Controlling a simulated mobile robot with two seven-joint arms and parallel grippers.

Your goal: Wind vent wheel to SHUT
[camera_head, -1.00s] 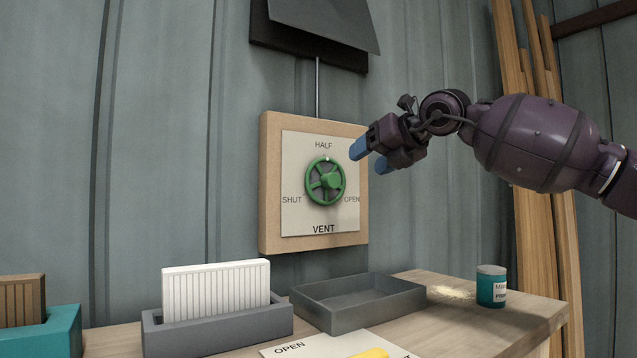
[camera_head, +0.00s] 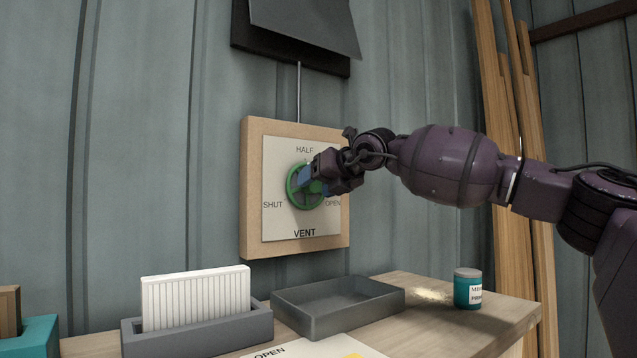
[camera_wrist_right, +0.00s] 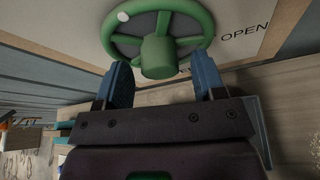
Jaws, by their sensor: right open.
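The green vent wheel (camera_head: 291,188) is mounted on a white dial plate (camera_head: 275,225) marked HALF at the top, SHUT at the left and OPEN at the right. My right gripper (camera_head: 312,182) is at the wheel and covers its right part in the head view. In the right wrist view, the wheel's hub (camera_wrist_right: 158,56) lies just ahead of and between the blue fingers of my right gripper (camera_wrist_right: 163,82), which are apart. A white dot shows on the rim there. I cannot tell whether the fingers touch the wheel. My left gripper is not in view.
Below the wheel, a wooden bench holds an empty grey tray (camera_head: 338,305), a grey holder (camera_head: 200,334) with a white ribbed panel (camera_head: 196,299), and a teal tin (camera_head: 468,289). Above hangs a dark flap (camera_head: 305,25) on a rod. Wooden planks (camera_head: 500,120) lean at the right.

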